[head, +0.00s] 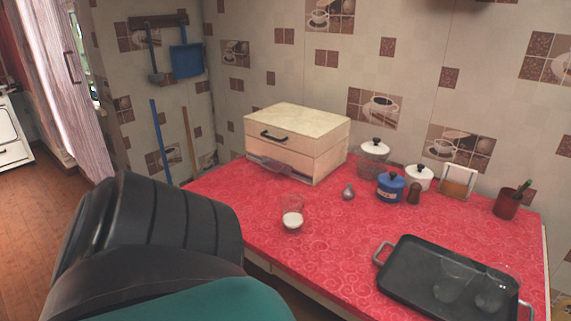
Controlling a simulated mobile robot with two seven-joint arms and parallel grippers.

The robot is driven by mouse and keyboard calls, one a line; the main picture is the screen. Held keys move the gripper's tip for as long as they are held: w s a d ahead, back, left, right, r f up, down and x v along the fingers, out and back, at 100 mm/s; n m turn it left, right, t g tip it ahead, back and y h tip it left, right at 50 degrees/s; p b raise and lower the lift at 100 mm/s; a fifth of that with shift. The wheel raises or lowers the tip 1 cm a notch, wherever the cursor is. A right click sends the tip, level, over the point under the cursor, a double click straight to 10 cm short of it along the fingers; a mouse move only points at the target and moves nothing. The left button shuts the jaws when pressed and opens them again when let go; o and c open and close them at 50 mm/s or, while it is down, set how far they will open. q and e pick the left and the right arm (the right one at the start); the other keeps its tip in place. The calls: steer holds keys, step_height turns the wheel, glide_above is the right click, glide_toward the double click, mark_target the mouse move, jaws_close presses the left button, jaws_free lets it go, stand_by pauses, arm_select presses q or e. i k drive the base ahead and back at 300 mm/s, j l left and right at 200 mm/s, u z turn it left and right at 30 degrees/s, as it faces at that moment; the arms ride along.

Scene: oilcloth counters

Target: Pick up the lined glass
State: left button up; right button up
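A clear glass (292,218) with something white in its bottom stands on the red counter (240,205), left of the middle of the counter. Two more clear glasses, one on the left (452,281) and one on the right (493,290), are on the dark tray (412,258) at the lower right. I cannot tell from this view which glass has lines. A dark ribbed part of my arm fills the lower left of the head view, apart from the glasses in the picture. Neither of my grippers shows.
A cream box with a drawer (285,130) stands at the back left. Along the back are a glass jar (373,153), blue pot (390,188), white pot (419,179), brown shaker (414,194), napkin holder (456,183) and red cup (507,205). A small grey item (348,193) sits mid-counter.

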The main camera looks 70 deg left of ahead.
mark_target(293, 205)
steer(key=u, duration=2.05)
steer(key=i+j, duration=0.2)
steer(key=j, duration=0.2)
